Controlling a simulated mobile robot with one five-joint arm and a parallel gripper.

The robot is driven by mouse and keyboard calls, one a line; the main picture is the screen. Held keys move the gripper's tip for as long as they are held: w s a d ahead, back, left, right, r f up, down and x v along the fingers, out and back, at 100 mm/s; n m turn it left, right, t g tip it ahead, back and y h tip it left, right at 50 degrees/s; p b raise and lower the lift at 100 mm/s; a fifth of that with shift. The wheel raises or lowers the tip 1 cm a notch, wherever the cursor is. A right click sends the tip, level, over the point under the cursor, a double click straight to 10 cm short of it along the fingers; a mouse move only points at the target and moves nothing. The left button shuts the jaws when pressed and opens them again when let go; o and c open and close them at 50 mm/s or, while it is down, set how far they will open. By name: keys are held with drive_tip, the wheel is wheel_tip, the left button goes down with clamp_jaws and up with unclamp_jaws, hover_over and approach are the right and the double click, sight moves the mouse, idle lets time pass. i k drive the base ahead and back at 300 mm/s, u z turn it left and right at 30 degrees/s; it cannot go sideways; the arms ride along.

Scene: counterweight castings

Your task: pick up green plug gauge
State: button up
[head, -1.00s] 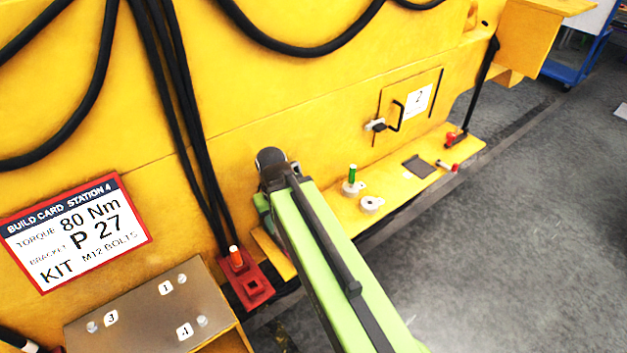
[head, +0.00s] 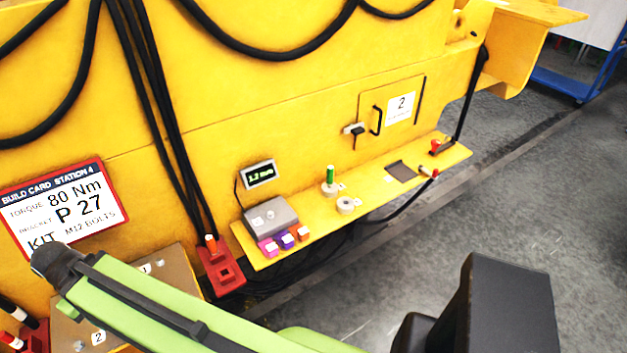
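The green plug gauge (head: 330,174) stands upright in the head view, with its green handle up. Its lower end is at a grey metal ring (head: 330,189) on the yellow ledge; I cannot tell whether it sits in the ring. Nothing covers the handle. My green arm crosses the lower left of the view, well apart from the gauge. A large black part, probably mine, stands at the lower right. No gripper fingers can be made out.
The yellow ledge (head: 285,250) also bears a second grey ring (head: 346,206), a grey box (head: 268,218), small coloured blocks (head: 285,240), a dark pad (head: 401,171) and a red-ended tool (head: 434,173). A door handle (head: 376,120) projects above. Open floor lies at right.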

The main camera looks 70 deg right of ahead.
sight(330, 170)
drive_tip(key=u, duration=0.15)
drive_tip(key=k, duration=1.3)
drive_tip(key=z, duration=0.65)
drive_tip(key=i, duration=1)
drive_tip(key=z, duration=0.05)
